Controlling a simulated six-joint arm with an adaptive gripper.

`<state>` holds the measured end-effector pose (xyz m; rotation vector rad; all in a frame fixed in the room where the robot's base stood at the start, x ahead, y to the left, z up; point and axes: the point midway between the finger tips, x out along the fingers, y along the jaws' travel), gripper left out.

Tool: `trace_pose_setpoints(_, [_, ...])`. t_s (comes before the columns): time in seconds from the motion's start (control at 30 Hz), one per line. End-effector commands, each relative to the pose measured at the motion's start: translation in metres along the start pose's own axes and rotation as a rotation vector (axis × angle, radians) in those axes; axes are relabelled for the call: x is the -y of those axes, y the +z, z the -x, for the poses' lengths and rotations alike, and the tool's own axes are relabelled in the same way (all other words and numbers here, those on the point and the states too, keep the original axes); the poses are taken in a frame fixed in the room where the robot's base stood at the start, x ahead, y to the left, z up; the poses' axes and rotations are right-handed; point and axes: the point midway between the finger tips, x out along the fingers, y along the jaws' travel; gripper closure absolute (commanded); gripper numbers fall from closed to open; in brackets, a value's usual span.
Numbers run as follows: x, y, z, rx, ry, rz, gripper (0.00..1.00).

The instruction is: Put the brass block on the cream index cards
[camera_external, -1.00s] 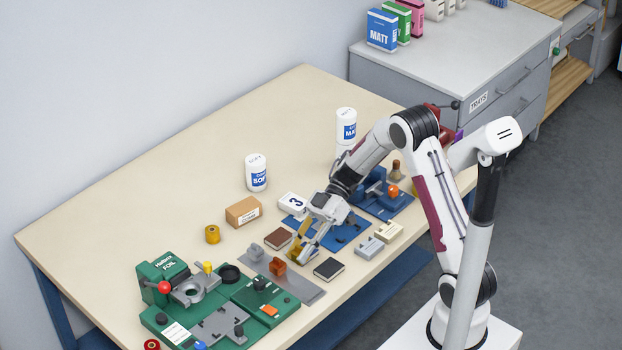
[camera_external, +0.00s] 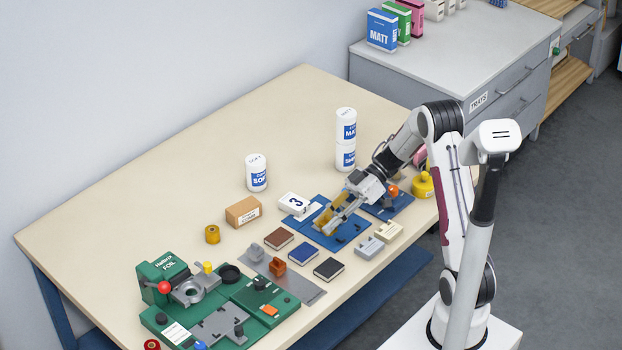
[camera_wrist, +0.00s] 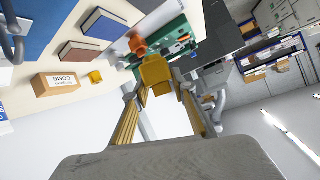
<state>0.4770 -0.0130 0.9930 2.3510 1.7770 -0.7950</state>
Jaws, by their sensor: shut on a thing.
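The brass block (camera_wrist: 157,75) is gripped between the fingertips of my gripper (camera_wrist: 160,90) in the wrist view. In the external view the yellow block (camera_external: 323,222) shows at the tip of my gripper (camera_external: 328,222), over the blue board (camera_external: 352,240). Its exact height above the board is hard to judge. A pale flat piece (camera_external: 310,211) lies at the board's back left edge, beside a white box marked 3 (camera_external: 292,202). A small cream block-shaped piece (camera_external: 388,231) stands right of the board. I cannot tell for certain which of these is the cream index cards.
Blue (camera_external: 303,253), brown (camera_external: 279,238) and black (camera_external: 329,269) booklets lie left and front of the board. A grey block (camera_external: 370,246) stands near the front edge. The green foil press (camera_external: 165,275) stands at left.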

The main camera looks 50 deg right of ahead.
Motion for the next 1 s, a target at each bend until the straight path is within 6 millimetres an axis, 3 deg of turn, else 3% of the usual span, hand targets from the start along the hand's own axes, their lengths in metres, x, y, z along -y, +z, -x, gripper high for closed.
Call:
trace_pose_setpoints(0.43, [-0.015, 0.035, 0.091, -0.051, 0.205, -0.085, 1.00])
trace_pose_setpoints(0.8, [-0.012, 0.066, 0.162, -0.087, 0.371, -0.146, 1.00])
trace_pose_setpoints(1.0, [-0.007, 0.079, 0.189, -0.099, 0.440, -0.168, 1.00])
